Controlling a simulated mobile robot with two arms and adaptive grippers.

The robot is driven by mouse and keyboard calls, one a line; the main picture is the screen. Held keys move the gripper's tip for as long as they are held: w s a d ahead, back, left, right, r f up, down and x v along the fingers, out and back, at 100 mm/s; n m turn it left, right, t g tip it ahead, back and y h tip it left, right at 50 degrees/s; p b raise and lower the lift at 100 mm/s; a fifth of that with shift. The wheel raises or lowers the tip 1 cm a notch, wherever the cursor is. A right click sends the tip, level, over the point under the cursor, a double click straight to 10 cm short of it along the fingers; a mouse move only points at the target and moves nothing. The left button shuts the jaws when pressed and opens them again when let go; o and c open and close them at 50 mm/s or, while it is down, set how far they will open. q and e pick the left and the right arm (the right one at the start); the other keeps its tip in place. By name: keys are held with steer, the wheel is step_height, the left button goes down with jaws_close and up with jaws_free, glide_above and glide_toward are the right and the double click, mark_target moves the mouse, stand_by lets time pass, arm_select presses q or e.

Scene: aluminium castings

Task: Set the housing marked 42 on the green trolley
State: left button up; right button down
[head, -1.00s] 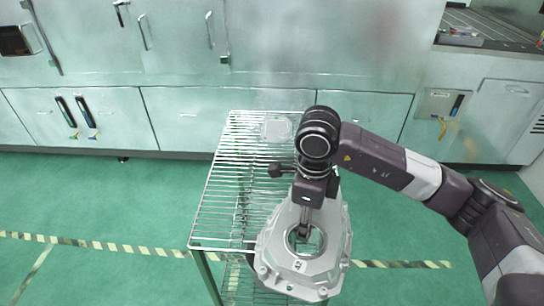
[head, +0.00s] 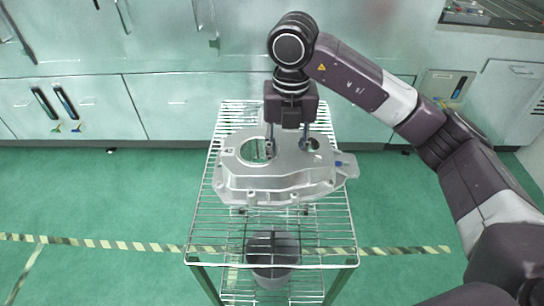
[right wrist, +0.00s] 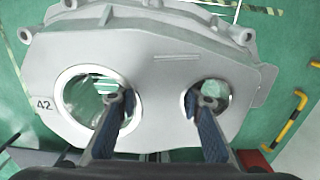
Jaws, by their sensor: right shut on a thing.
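The housing marked 42 (head: 280,182) is a pale grey casting with one large and one small round hole. In the right wrist view (right wrist: 165,85) the number 42 shows at its left edge. My right gripper (head: 287,146) is shut on it, with one finger in each hole, gripping the web between them; the fingers also show in the right wrist view (right wrist: 160,105). The housing is over the wire top shelf of the green-legged trolley (head: 215,225). I cannot tell whether it touches the shelf. My left gripper is not in view.
A dark grey pot (head: 274,270) stands on the trolley's lower level. Steel cabinets (head: 180,105) run along the back. Striped tape (head: 110,245) crosses the green floor. The front part of the top shelf is bare.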

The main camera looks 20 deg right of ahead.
mark_target(283, 213)
steer(key=shift+a+f, duration=0.1)
steer(key=shift+f, duration=0.2)
step_height(283, 213, down, 19)
steer(key=p, duration=0.3)
steer(key=c, duration=1.7)
jaws_free()
steer(key=shift+c, duration=0.2)
steer(key=o, duration=0.4)
steer(key=shift+s, duration=0.1)
steer(key=shift+r+b, duration=1.1)
steer(key=shift+r, duration=4.9)
